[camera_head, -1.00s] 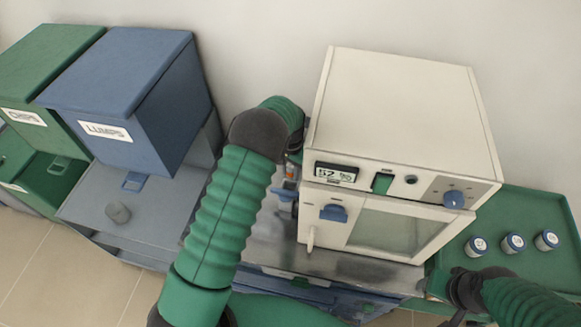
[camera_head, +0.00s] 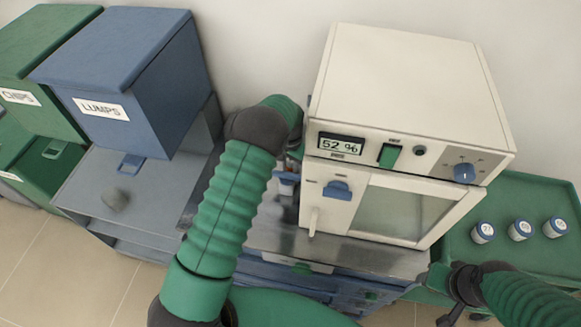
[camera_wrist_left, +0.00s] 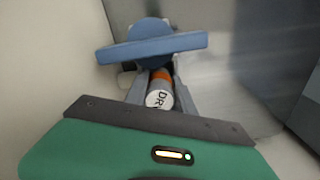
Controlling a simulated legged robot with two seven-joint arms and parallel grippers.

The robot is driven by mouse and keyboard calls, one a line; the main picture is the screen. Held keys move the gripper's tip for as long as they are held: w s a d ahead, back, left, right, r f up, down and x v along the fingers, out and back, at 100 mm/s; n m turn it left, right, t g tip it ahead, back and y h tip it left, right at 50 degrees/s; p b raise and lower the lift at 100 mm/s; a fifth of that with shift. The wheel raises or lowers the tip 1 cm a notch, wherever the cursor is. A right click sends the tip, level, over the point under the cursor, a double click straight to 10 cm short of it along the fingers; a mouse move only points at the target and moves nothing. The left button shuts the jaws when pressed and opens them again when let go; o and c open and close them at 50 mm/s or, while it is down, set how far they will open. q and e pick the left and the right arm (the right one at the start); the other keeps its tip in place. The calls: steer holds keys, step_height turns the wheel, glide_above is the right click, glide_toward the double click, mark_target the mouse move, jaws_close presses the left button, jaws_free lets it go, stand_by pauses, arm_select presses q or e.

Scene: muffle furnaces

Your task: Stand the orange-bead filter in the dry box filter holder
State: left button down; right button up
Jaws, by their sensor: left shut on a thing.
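The orange-bead filter (camera_wrist_left: 159,92) shows in the left wrist view as a small cylinder with an orange band and a white end lettered "DRY" in part. My left gripper (camera_wrist_left: 160,84) is shut on it. A blue bar with a round blue part (camera_wrist_left: 152,47) lies just beyond the filter; I cannot tell whether it is the filter holder or whether they touch. In the head view my left gripper (camera_head: 287,180) is mostly hidden at the left side of the white dry box (camera_head: 405,90). My right gripper (camera_head: 455,300) is at the lower right, its jaws unclear.
The dry box display (camera_head: 340,145) reads 52 %. Its door with a blue latch (camera_head: 338,190) looks closed. Several labelled jars (camera_head: 519,229) stand on the green tray (camera_head: 510,190) at right. A blue LUMPS bin (camera_head: 120,80) and a green CHIPS bin (camera_head: 35,50) stand at left.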

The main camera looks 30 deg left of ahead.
arm_select(q)
steer(key=shift+s+d+f, duration=0.15)
steer(key=shift+s+f, duration=0.2)
steer(key=shift+f, duration=0.15)
steer(key=shift+s+d+f, duration=0.15)
steer(key=shift+s+f, duration=0.15)
steer(key=shift+f, duration=0.15)
arm_select(e)
steer(key=shift+a+f, duration=0.15)
steer(key=shift+f, duration=0.05)
arm_select(q)
steer(key=c, duration=1.1)
jaws_free()
steer(key=shift+o, duration=0.7)
steer(key=shift+r, duration=0.15)
steer(key=r, duration=0.2)
steer(key=w+r, duration=0.1)
steer(key=r, duration=0.1)
steer(key=w+r+b, duration=0.1)
steer(key=r, duration=0.1)
steer(key=shift+a+r, duration=0.3)
steer(key=shift+a, duration=0.05)
step_height(320, 180, up, 12)
steer(key=s, duration=0.1)
steer(key=shift+f+b, duration=0.2)
steer(key=shift+b, duration=0.15)
arm_select(e)
steer(key=shift+w+a+f, duration=0.25)
steer(key=shift+w+f, duration=0.5)
steer(key=shift+f, duration=0.3)
